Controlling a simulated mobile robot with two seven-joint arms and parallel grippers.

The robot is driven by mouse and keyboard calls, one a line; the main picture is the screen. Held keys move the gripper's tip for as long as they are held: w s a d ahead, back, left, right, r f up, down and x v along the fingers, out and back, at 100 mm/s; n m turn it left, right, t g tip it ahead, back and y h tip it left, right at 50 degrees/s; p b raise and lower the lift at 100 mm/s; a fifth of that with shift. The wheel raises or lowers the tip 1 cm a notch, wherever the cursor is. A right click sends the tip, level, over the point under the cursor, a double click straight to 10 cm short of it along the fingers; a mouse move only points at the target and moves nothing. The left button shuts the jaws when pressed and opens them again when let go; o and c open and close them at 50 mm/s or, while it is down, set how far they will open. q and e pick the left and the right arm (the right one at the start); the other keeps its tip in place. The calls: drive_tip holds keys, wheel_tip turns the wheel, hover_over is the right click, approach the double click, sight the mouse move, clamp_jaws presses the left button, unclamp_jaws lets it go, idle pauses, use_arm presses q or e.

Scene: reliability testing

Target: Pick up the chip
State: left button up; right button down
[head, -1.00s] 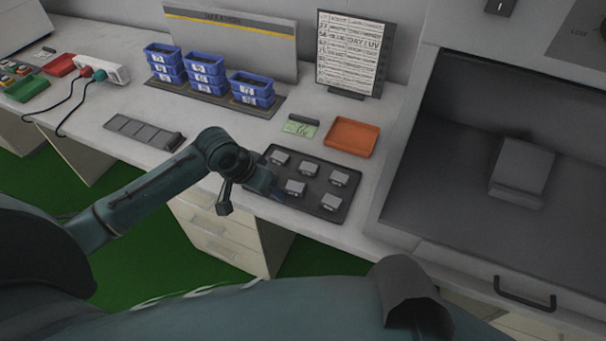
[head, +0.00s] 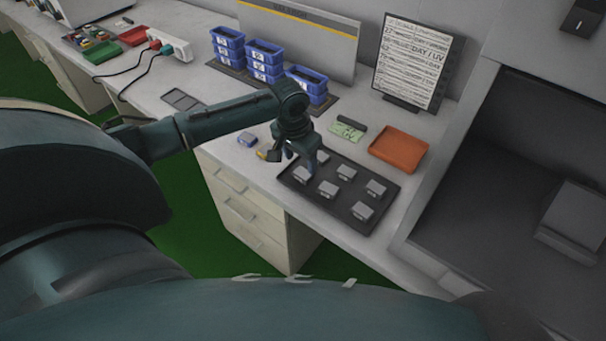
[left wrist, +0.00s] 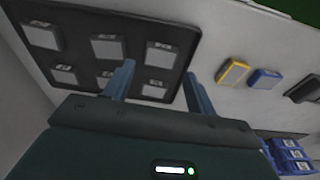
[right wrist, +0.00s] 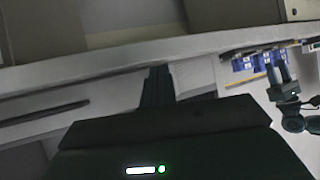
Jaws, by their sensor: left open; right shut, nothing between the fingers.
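Several grey square chips, such as this one (head: 362,211), sit in rows in a black tray (head: 344,201) on the bench. My left gripper (head: 290,163) is open, pointing down at the tray's left end. In the left wrist view its fingers (left wrist: 155,82) are spread over the tray edge, with one chip (left wrist: 154,91) showing in the gap between them. The chip looks free; I cannot tell the height between fingers and chip. My right gripper (right wrist: 158,85) is shut and empty, away from the tray, and shows only in the right wrist view.
A yellow piece (left wrist: 232,73) and a blue piece (left wrist: 264,79) lie beside the tray. An orange tray (head: 398,150), a green card (head: 346,131) and stacked blue bins (head: 266,62) stand behind. A dark enclosure (head: 500,150) borders the right side.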

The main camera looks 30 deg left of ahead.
sight(303, 173)
use_arm(q)
drive_tip(key=f, duration=0.5)
drive_tip(key=shift+w, duration=0.4)
drive_tip(key=shift+c, duration=0.4)
drive_tip(key=c, duration=0.7)
drive_tip(key=shift+o, duration=0.2)
drive_tip(key=shift+r, duration=0.1)
